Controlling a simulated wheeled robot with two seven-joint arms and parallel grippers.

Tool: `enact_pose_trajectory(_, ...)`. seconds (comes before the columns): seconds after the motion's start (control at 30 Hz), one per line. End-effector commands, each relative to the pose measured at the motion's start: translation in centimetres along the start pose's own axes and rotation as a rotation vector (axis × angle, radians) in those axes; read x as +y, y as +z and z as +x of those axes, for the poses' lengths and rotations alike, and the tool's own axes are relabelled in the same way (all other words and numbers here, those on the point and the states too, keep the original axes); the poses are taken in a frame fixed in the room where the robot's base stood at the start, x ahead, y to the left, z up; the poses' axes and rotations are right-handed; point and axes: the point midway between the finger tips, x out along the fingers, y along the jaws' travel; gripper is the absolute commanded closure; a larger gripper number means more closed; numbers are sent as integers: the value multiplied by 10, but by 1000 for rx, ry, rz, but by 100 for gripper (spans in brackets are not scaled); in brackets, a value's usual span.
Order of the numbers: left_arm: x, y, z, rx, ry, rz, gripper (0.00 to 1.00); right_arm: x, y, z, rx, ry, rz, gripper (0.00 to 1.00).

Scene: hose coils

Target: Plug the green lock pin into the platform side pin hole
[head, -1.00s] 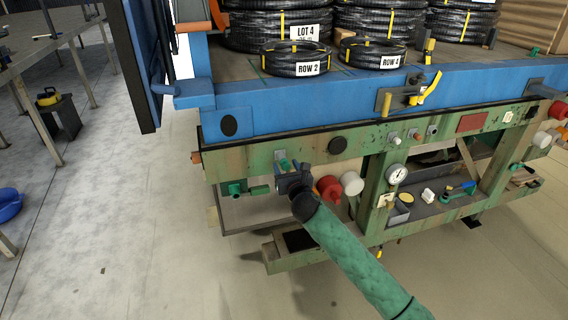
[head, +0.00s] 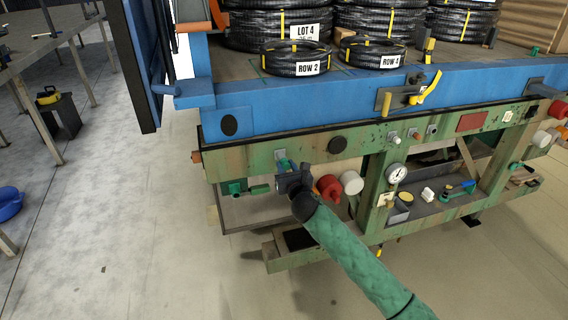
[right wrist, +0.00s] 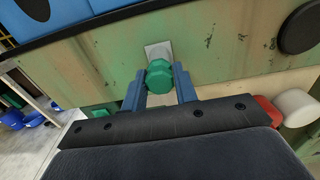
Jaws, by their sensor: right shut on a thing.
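The green lock pin (right wrist: 160,77) shows its faceted green head in the right wrist view, between the two blue fingers of my right gripper (right wrist: 160,88). The gripper is shut on it. Just beyond the head is a small pale grey plate (right wrist: 158,50) on the green side rail of the platform (right wrist: 100,75). The pin hole itself is hidden, and I cannot tell whether the pin's shaft is inside it. In the head view my right gripper (head: 286,168) is up against the rail's left part, and the pin is mostly covered. My left gripper is not in view.
A green valve-like fitting (head: 236,188) sits left of my gripper. A red knob (head: 328,187) and a white knob (head: 351,183) stick out close on its right. The blue deck edge (head: 290,107) runs above, carrying black hose coils (head: 296,60).

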Motion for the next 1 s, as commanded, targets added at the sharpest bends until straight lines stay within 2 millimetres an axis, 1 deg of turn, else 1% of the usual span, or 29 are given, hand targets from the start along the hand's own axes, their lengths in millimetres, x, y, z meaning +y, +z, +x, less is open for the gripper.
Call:
enact_pose_trajectory(0.07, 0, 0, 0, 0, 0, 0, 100, 0, 0, 0, 0, 0, 0, 99)
enact_pose_trajectory(1.0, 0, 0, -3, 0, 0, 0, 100, 0, 0, -6, 0, 0, 0, 99)
